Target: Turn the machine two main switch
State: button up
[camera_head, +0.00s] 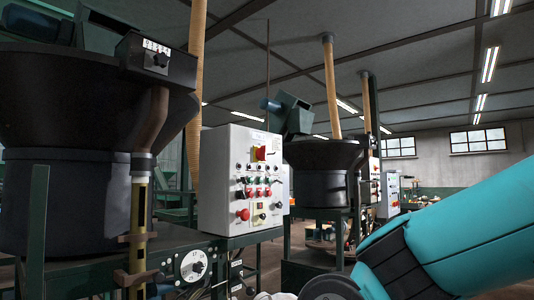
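A white control box (213,182) stands on the near machine's green frame, left of centre. A second white control box (389,196) stands on the machine behind, partly hidden. No label shows which machine is number two. My teal arm fills the lower right; my gripper is not in view.
A large black bowl hopper (70,110) stands at the left, with a small black control unit (157,58) on its rim. A white dial (194,266) is below. Another hopper (322,155) stands farther back. A tan hose (196,90) hangs between.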

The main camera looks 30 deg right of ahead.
aim_at(261, 152)
jog(key=u, duration=1.45)
jog(key=k, duration=0.75)
jog(key=z, duration=1)
jog(key=i, duration=0.95)
